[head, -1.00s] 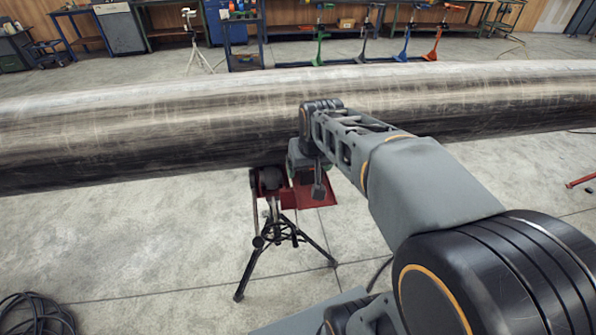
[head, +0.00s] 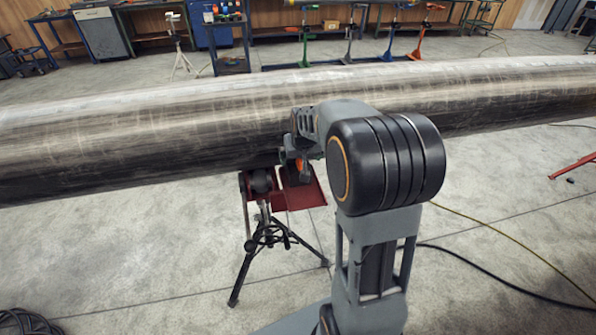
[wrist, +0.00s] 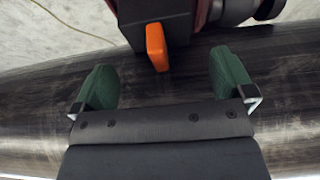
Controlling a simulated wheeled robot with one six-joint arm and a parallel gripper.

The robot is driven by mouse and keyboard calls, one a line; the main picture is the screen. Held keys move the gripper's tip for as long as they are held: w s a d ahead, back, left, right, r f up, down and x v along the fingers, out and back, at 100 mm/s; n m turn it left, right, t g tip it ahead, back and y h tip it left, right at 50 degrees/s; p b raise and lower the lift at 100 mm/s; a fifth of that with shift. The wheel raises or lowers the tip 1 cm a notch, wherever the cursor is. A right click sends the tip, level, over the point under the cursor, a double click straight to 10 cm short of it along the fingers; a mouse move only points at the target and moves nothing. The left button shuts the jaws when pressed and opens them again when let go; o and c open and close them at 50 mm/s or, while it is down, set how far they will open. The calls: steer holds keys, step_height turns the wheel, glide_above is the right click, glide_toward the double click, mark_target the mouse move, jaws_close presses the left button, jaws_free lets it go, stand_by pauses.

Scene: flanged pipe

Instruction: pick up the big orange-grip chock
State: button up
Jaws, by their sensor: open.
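The chock is a dark block (wrist: 150,22) with an orange grip (wrist: 156,47) standing out from it, at the top middle of the wrist view. In the head view a little of its orange grip (head: 299,166) shows above the red tray (head: 305,197), partly behind my arm's end. My gripper (wrist: 165,78) is open, its two green fingers wide apart. The orange grip lies between their directions, slightly beyond the fingertips, and neither finger visibly touches it. The head view mostly hides the fingers.
A large steel pipe (head: 130,140) runs across close behind the chock. A black tripod stand (head: 268,240) with a red top stands before it. Cables (head: 500,285) lie on the floor at right. A red stand leg (head: 572,166) shows at the far right. Floor at left is mostly clear.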

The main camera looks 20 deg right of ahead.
mark_target(300, 160)
steer(key=shift+p+x, duration=0.35)
steer(key=shift+x, duration=2.2)
steer(key=shift+s, duration=0.1)
steer(key=shift+c, duration=0.5)
steer(key=c, duration=1.1)
steer(key=shift+r, duration=0.1)
